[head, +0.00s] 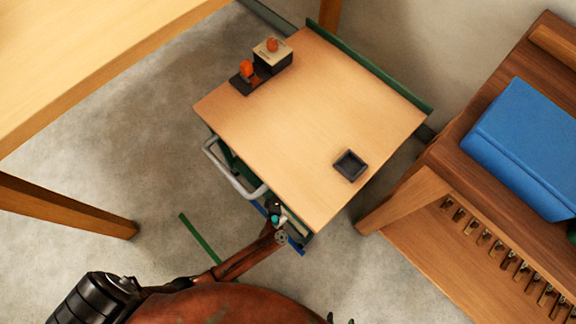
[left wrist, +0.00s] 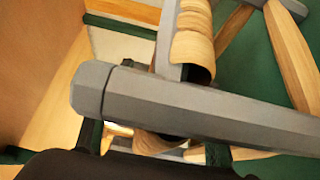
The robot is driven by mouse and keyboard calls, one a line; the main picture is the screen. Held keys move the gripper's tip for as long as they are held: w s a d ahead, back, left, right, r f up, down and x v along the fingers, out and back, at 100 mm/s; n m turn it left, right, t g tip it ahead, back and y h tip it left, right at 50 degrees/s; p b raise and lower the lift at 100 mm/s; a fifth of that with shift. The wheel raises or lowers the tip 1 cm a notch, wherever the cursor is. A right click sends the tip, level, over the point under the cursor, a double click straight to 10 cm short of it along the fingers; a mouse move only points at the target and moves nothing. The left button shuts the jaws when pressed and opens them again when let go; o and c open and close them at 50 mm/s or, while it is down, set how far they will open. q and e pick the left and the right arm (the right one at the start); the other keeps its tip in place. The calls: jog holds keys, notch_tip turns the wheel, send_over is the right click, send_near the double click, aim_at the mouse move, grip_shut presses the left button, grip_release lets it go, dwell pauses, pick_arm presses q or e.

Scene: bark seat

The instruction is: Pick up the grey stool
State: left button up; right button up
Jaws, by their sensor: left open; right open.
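No whole stool can be made out in the head view. In the left wrist view a thick grey bar (left wrist: 190,110) crosses close in front of my left gripper (left wrist: 155,150). Behind it are a curved wooden piece (left wrist: 192,45) and wooden legs or rails; I cannot tell whether they belong to the stool. The left gripper is open, and its dark body fills the bottom edge. In the head view my left arm reaches to the near edge of a wood-topped cart (head: 310,130). Tips of my right gripper (head: 340,320) just show at the bottom edge, open and apart from the cart.
The cart has a grey handle (head: 230,175), a dark square tray (head: 350,165) and a small boxy item (head: 272,56) on top. A wooden table (head: 80,60) stands left. A shelf with a blue box (head: 525,145) stands right. Grey floor (head: 400,285) is clear at bottom right.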

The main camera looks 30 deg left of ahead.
pick_arm(q)
jog(key=shift+c, duration=0.6)
grip_shut()
jog(key=shift+r, duration=0.15)
